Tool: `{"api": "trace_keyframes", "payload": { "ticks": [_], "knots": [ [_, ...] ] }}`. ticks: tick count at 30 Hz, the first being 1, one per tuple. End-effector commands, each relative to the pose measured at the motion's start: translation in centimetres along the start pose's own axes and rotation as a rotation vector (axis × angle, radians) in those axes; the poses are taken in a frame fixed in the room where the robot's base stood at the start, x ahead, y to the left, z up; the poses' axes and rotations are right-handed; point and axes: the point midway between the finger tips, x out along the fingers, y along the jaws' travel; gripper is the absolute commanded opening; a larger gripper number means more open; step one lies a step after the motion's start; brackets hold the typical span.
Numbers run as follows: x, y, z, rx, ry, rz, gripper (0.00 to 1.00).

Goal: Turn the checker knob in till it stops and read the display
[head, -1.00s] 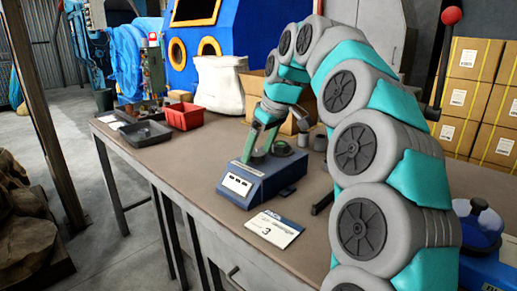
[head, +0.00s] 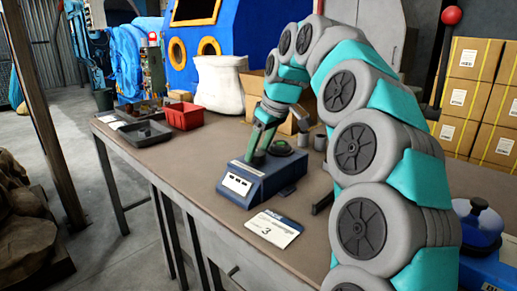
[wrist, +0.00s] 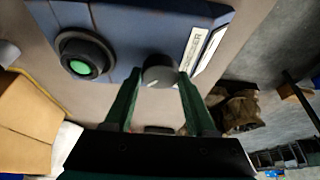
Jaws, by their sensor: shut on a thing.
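The display marks are too small to read. In the wrist view, the dark grey round knob (wrist: 160,73) with a white pointer line stands on the box top. My gripper (wrist: 161,76) is shut on the knob, one green finger on each side. In the head view my gripper (head: 257,155) points down at the box's left top, and its fingers partly hide the knob. A green button in a black ring (wrist: 82,66) is beside the knob.
A white card with a "3" (head: 273,228) lies in front of the box. A red bin (head: 184,116) and a dark tray (head: 146,134) stand at the bench's left. A cardboard box (head: 292,122) and white sack (head: 220,84) are behind.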

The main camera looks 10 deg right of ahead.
Motion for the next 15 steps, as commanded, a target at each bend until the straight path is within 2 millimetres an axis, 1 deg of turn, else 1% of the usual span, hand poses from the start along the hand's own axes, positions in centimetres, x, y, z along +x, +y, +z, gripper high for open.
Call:
{"api": "trace_keyframes", "payload": {
  "ticks": [8,15],
  "knots": [
    [0.09,0.04,0.08,0.067,0.001,0.030,0.01],
    [0.21,-0.06,0.15,0.222,-0.002,0.095,0.01]
  ]
}}
